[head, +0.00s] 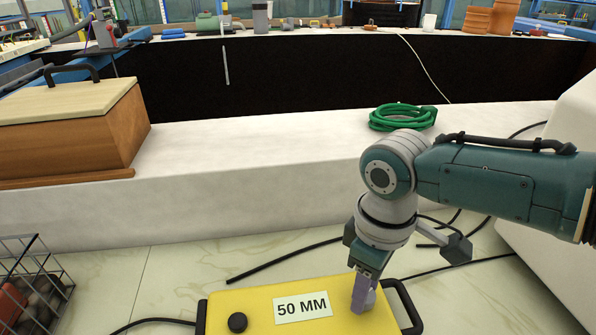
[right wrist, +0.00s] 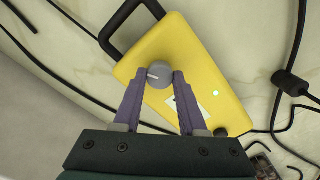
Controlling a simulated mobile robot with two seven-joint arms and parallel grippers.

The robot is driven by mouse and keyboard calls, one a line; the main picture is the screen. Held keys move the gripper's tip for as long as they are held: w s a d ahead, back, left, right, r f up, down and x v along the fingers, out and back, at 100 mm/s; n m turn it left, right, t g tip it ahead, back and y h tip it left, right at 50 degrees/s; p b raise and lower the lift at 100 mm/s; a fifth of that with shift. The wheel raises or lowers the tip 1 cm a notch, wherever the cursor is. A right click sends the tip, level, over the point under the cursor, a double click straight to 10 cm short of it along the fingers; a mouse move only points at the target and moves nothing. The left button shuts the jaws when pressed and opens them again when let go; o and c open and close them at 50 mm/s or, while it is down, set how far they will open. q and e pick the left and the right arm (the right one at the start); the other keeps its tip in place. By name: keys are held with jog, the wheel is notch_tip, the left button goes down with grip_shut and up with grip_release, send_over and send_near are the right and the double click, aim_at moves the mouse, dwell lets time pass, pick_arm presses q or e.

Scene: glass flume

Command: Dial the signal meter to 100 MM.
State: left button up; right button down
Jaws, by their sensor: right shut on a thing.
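The yellow signal meter (head: 250,304) lies on the pale floor at the bottom of the head view, cut off by the frame edge. Its white label (head: 303,307) reads 50 MM. My right gripper (head: 363,298) reaches down onto the meter's right part. In the right wrist view, its purple fingers (right wrist: 163,78) are shut on the grey dial knob (right wrist: 158,74), one on each side. A white pointer line shows on the knob. In the head view the fingers mostly hide the knob. My left gripper is in neither view.
A black button (head: 237,322) is left of the label, and a black handle (head: 403,304) is at the meter's right end. Black cables (head: 285,259) cross the floor. A wire basket (head: 35,285) stands at left. A wooden box (head: 75,130) and green hose (head: 403,117) rest on the white ledge.

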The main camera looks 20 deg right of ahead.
jog(key=m+p, duration=0.2)
jog(key=m, duration=0.3)
jog(key=shift+r+m, duration=0.1)
jog(key=shift+m, duration=0.3)
jog(key=m+p, duration=0.1)
jog(key=m, duration=0.4)
jog(key=shift+m+p, duration=0.3)
jog(key=shift+c, duration=2.3)
grip_release()
jog(key=shift+w, duration=0.1)
